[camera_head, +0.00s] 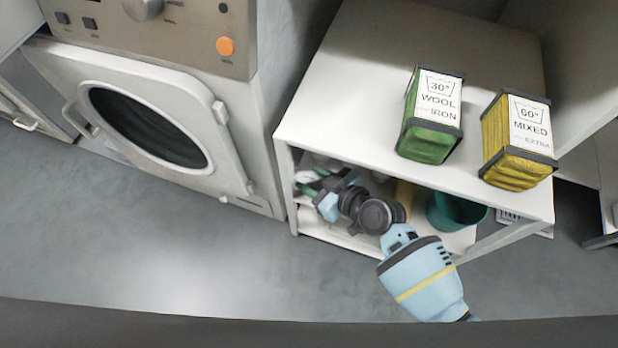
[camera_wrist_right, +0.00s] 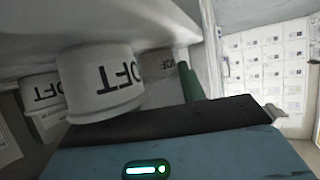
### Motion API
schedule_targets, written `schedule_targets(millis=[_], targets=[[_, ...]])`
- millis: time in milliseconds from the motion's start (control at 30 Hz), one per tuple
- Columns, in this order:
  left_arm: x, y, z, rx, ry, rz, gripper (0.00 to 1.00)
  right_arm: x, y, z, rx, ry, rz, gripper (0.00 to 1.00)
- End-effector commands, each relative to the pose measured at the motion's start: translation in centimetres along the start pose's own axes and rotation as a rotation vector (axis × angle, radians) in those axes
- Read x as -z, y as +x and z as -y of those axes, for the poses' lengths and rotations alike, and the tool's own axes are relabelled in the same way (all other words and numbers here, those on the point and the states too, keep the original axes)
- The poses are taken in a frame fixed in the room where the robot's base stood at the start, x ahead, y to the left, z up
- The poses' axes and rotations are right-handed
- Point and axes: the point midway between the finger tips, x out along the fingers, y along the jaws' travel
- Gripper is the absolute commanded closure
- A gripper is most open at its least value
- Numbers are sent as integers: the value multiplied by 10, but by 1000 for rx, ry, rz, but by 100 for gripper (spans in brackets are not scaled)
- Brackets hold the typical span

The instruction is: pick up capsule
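I cannot identify a capsule for sure in either view. White round tubs (camera_wrist_right: 100,82) with upside-down lettering that reads in part "OFT" stand close in front of my right gripper in the right wrist view. My right gripper (camera_head: 306,188) reaches into the shelf space under the white tabletop in the head view. Small white shapes beside its green fingers are partly hidden. One green finger (camera_wrist_right: 187,84) shows in the right wrist view, just right of the tubs. The finger gap is not clear. My left gripper is out of view.
On the white shelf unit (camera_head: 330,110) stand a green "WOOL" tin (camera_head: 430,148) and a yellow "MIXED" tin (camera_head: 494,133). A green bucket (camera_head: 455,211) sits below, right of my arm. A washing machine (camera_head: 228,120) stands left. The floor in front is clear.

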Motion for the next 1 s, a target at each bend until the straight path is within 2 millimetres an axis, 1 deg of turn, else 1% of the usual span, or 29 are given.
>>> schedule_targets(millis=[267,467,567,900,933,1000], targets=[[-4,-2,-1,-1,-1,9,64,0,0,0,0,0,0,82],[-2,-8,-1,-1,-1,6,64,6,-8,0,-1,-2,0,82],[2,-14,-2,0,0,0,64,17,-13,0,-1,-3,-2,82],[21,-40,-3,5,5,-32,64,69,-38,0,-2,-6,-3,82],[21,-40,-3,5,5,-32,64,60,-44,0,-2,-3,4,82],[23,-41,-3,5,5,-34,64,51,-56,2,0,-2,5,82]])
